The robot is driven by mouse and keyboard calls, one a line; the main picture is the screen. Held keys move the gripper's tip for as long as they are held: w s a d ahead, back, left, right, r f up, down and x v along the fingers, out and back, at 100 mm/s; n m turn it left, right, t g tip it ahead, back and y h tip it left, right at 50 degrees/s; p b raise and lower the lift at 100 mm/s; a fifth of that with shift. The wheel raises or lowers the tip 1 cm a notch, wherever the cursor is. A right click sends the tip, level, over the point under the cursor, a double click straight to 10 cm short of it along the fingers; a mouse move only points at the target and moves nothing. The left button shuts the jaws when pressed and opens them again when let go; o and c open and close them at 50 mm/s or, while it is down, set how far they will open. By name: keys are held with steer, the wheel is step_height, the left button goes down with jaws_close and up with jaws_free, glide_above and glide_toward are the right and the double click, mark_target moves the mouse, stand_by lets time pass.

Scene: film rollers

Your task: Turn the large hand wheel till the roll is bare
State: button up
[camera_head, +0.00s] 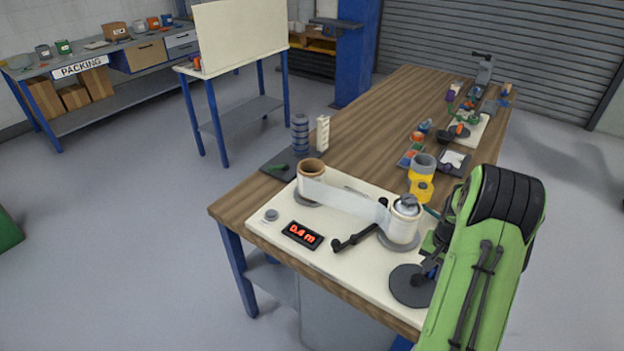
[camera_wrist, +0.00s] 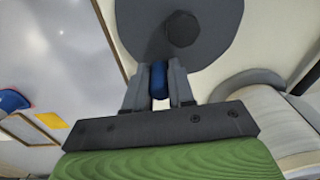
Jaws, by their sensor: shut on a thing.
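The large hand wheel (camera_head: 408,287) is a dark grey disc at the front right of the cream board (camera_head: 350,272); it also shows in the wrist view (camera_wrist: 215,22). My gripper (camera_wrist: 159,88) is shut on its blue handle (camera_wrist: 159,72), near the wheel's edge. In the head view my arm hides much of the grip. A film strip (camera_head: 345,199) runs between the left roll (camera_head: 312,172), with a brown core showing at its top, and the right roll (camera_head: 405,222), white with a grey hub. The display (camera_head: 302,235) reads 0.4 m.
A black crank arm (camera_head: 360,237) lies in front of the right roll. A grey button (camera_head: 271,215) sits at the board's left. Yellow and grey parts (camera_head: 421,180) stand close behind the right roll. The wooden bench (camera_head: 375,120) is clear at its middle left.

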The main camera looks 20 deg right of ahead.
steer(key=shift+w+a+f, duration=0.1)
steer(key=shift+w+a, duration=0.2)
